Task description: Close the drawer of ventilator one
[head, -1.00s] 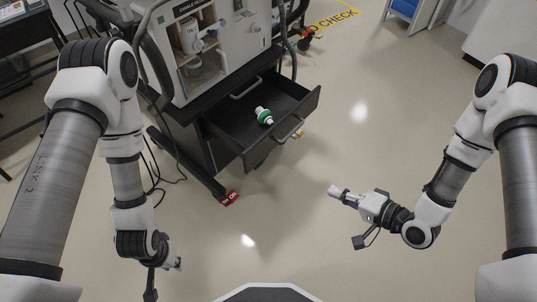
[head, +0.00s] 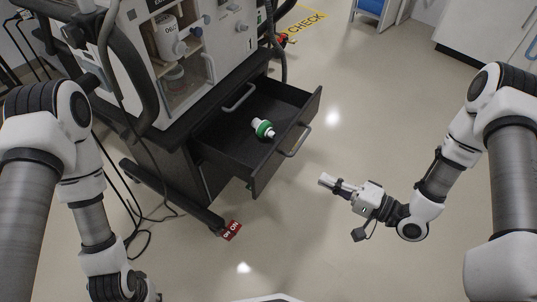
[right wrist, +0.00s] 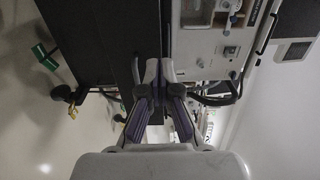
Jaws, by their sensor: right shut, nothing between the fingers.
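The ventilator (head: 228,38) stands at the upper left of the head view on a dark cart. Its black drawer (head: 291,147) is pulled out, with a bar handle on the front panel. A white part with a green ring (head: 263,128) lies inside the drawer. My right gripper (head: 327,181) is shut and empty, to the right of the drawer front and apart from it, pointing left. In the right wrist view its fingertips (right wrist: 159,66) are together in front of the cart and ventilator. My left arm is at the lower left, with its gripper out of the picture.
Cables hang on the cart's left side. A white cabinet (head: 480,40) and a blue-and-white unit (head: 378,10) stand at the back right. The floor between the drawer and my right arm is clear.

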